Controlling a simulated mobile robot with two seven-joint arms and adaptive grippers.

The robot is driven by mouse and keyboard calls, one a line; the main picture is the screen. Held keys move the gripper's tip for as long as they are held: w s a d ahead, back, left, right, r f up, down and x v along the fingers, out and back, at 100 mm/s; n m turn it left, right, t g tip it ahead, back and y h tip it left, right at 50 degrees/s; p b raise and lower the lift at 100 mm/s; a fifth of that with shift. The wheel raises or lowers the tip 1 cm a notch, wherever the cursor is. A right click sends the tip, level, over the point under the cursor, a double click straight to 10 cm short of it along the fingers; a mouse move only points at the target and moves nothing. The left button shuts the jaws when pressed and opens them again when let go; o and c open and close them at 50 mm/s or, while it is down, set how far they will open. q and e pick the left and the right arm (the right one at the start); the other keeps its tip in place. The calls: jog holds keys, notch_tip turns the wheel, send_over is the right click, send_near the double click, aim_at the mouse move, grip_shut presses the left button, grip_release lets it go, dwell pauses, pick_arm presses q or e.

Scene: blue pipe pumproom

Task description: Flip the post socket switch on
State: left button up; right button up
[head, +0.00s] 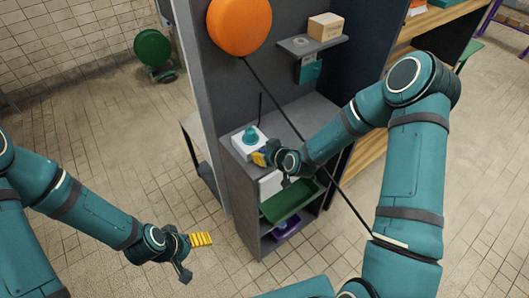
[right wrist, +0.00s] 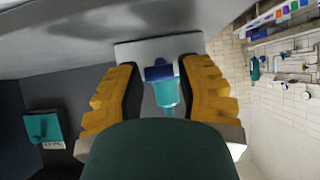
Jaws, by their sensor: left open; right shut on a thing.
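A white box (head: 243,148) with a teal dome (head: 250,135) on top sits on the grey cabinet top. My right gripper (head: 260,157) is at the box's front edge. In the right wrist view its yellow fingers (right wrist: 160,98) are on either side of a teal lever (right wrist: 166,95) with a dark blue collar, on a pale plate (right wrist: 150,48). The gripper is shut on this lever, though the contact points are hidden. Whether this lever is the post socket switch cannot be told. My left gripper (head: 203,239) is open and empty above the floor, away from the cabinet.
A teal fitting (head: 308,71) hangs below a small shelf (head: 312,45) bearing a cardboard box (head: 325,26). A large orange disc (head: 239,26) is at the cabinet's upper left. Green (head: 289,201) and purple (head: 287,226) trays sit below.

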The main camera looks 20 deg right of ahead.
jog(key=shift+w+r, duration=0.2)
jog(key=o, duration=1.2)
jog(key=shift+f, duration=0.1)
jog(key=shift+s, duration=0.15)
jog(key=v, duration=1.1)
jog(key=shift+s+d+r, duration=0.1)
jog(key=shift+s+r, duration=0.2)
jog(key=s+a+f+m+g+b, duration=0.2)
jog(key=s+a+f+g+b, duration=0.1)
jog(key=f, duration=0.4)
jog(key=s+a+f+m+g+b, duration=0.2)
jog(key=s+a+f, duration=0.1)
jog(key=s+f, duration=0.3)
jog(key=s+a+f+m+g+b, duration=0.1)
jog(key=s+a+f+g+b, duration=0.2)
jog(key=f, duration=0.6)
jog(key=shift+s+a+f+m+g+b, duration=0.35)
jog(key=shift+s+a, duration=0.2)
jog(key=shift+s, duration=0.25)
